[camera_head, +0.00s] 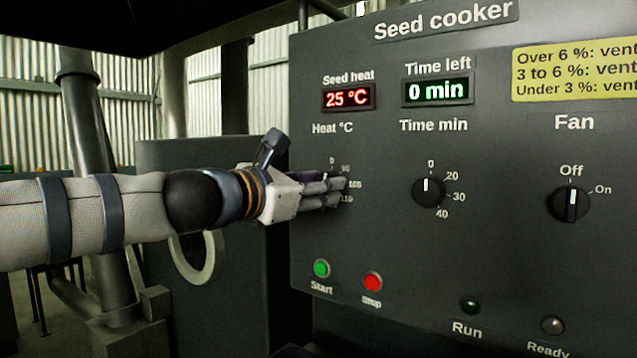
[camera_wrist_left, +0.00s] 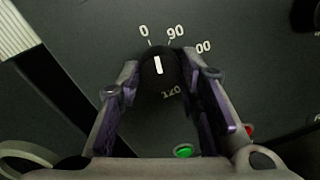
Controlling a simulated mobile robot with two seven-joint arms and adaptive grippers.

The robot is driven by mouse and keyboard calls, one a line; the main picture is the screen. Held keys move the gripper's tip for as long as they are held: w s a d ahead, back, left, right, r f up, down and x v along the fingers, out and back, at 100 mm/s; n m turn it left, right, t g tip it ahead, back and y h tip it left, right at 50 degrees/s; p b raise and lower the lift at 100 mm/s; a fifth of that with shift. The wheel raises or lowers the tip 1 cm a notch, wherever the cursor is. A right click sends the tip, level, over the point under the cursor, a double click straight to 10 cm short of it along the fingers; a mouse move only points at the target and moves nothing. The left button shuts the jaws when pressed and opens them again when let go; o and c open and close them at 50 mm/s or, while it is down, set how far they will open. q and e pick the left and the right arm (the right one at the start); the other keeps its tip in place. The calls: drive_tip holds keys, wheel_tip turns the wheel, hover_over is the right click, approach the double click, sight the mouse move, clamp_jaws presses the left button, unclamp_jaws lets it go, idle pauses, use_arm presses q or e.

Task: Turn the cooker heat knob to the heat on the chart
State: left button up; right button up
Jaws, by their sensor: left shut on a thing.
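The heat knob (camera_wrist_left: 158,68) is a round black knob with a white pointer line, on the dark panel of the seed cooker (camera_head: 380,270). In the left wrist view its pointer is close to the 0 mark. Marks for 90, 100 and 120 run around it, some partly hidden. My left gripper (camera_head: 335,190) is shut on this knob, with one finger on each side, and hides it in the head view. The seed heat display (camera_head: 348,97) reads 25 °C. No heat chart is readable in these views. My right gripper is not in view.
The time knob (camera_head: 429,191) points at 0, and the fan knob (camera_head: 568,204) points at Off. A green Start button (camera_head: 321,268) and a red Stop button (camera_head: 372,281) sit below the gripper. A yellow vent card (camera_head: 575,70) is cut off at right.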

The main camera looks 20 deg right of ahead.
use_arm(q)
drive_tip(key=shift+s+m+t+y+p, duration=0.1)
drive_tip(key=shift+m+t+y+p, duration=0.15)
drive_tip(key=shift+m, duration=3.45)
drive_tip(key=shift+m+t+y+p, duration=0.1)
drive_tip(key=shift+m+y, duration=0.25)
drive_tip(key=shift+m, duration=3.35)
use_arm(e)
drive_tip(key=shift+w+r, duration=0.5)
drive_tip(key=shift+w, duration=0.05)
use_arm(q)
drive_tip(key=shift+r, duration=0.1)
drive_tip(key=o, duration=1.2)
drive_tip(key=shift+c, duration=0.2)
